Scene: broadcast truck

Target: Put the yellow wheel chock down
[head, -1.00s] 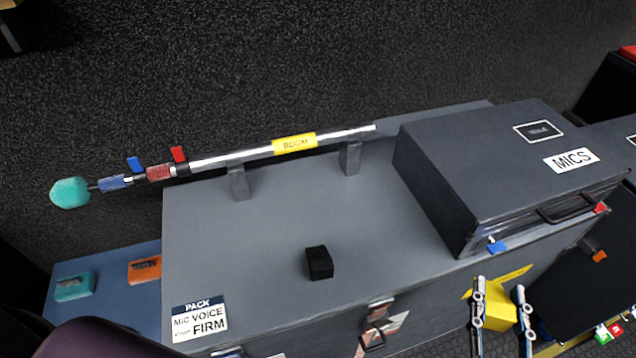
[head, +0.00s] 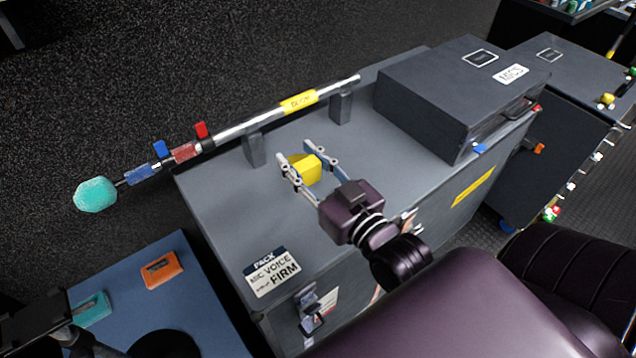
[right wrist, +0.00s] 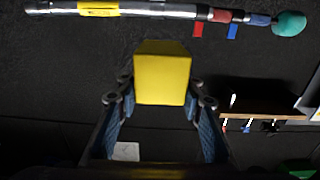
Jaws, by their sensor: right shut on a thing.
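The yellow wheel chock (head: 304,168) is a small yellow block. My right gripper (head: 307,160) is shut on it, with one finger on each side. In the head view they appear over the top of the grey case (head: 225,205), between the boom pole and the case's front edge. I cannot tell whether the chock touches the case. In the right wrist view the chock (right wrist: 162,79) sits between the two fingertips. My left gripper is not clearly in view.
The boom pole (head: 245,128) rests on two grey stands behind the chock. A MICS case (head: 440,95) stands to the right. A PACK label (head: 272,272) lies at the left front. A blue surface (head: 140,310) holds an orange item (head: 162,270) and a teal item (head: 92,308).

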